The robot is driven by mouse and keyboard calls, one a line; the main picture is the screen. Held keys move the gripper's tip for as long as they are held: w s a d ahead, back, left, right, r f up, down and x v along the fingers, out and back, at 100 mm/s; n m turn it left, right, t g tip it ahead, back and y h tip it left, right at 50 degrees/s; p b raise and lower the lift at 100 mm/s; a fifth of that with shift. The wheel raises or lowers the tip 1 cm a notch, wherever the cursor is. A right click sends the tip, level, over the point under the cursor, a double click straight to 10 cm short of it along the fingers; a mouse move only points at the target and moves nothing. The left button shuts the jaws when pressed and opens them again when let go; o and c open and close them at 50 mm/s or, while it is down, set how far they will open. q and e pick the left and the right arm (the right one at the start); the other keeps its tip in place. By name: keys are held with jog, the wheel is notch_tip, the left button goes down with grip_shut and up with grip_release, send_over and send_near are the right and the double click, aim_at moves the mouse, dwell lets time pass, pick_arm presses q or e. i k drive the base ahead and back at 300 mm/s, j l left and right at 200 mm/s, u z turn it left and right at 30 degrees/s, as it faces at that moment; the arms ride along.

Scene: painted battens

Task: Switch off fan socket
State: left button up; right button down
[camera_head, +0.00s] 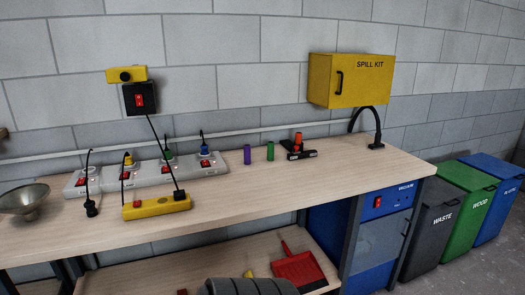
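A row of grey-white socket blocks stands along the back of the workbench at the left, the leftmost block (82,183) and the rightmost block (207,165) at its ends. Each has a small red switch and a cord or plug; the plugs are yellow, green and blue. A black box with a red rocker switch (139,100) is on the wall above. A yellow socket strip (155,207) with a red switch lies in front, with a black plug at its right end. I cannot read any fan label, nor tell switch positions. Neither gripper is in view.
A metal bowl (24,199) sits at the bench's left end. Purple (247,155) and green (270,151) cylinders stand mid-bench. A yellow spill kit cabinet (358,80) hangs above. A blue vacuum panel (385,201) is below right. Bins (430,230) stand at right. The bench front is mostly clear.

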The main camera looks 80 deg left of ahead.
aim_at(81, 182)
jog(key=u, duration=4.4)
